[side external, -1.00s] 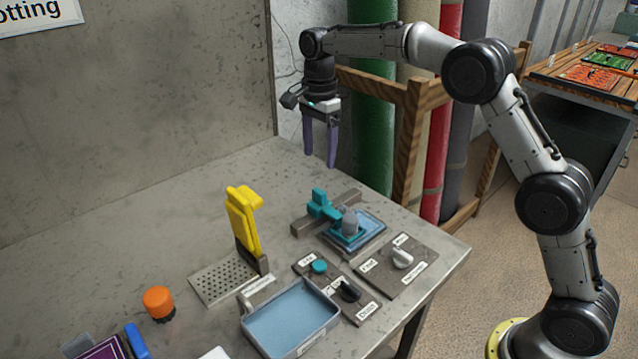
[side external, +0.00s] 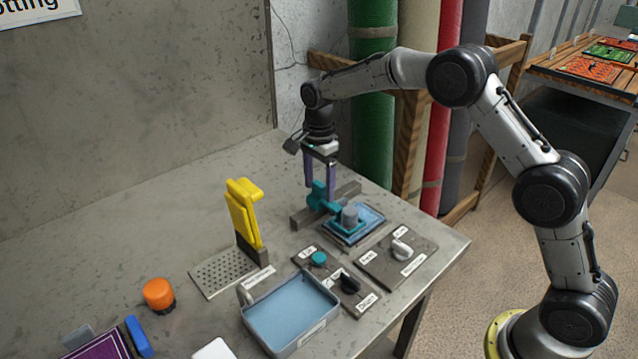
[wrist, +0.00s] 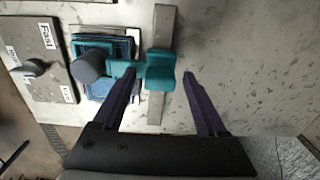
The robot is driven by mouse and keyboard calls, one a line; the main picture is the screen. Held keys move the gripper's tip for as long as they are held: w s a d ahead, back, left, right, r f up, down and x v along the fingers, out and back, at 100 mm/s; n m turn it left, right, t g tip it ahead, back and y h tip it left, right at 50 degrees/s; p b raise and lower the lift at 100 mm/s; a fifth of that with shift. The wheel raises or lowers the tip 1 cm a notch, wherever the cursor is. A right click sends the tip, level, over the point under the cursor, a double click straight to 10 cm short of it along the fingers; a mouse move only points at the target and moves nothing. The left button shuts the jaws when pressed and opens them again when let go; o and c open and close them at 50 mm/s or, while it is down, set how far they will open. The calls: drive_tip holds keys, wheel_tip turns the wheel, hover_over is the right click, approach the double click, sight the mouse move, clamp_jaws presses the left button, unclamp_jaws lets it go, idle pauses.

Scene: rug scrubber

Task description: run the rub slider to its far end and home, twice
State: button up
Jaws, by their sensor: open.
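The rub slider is a teal block (side external: 318,194) on a grey rail (side external: 345,192), with a teal arm reaching to a grey knob-like head (side external: 350,215) over a blue pad (side external: 365,222) in a tray. In the wrist view the slider block (wrist: 160,70) lies just ahead of my fingertips, toward the middle of the rail (wrist: 163,25). My gripper (side external: 321,190) is low over the slider, pointing down. In the wrist view its two purple fingers (wrist: 160,73) are apart, one on either side of the block. I cannot tell whether either finger touches it.
Dial panels (side external: 398,255) with labels stand in front of the slider. A yellow lever (side external: 243,215) on a perforated plate, a blue-bottomed tray (side external: 292,308) and an orange knob (side external: 158,293) are to the left. The back of the table is clear.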

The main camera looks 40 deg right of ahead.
clamp_jaws()
idle(1.3)
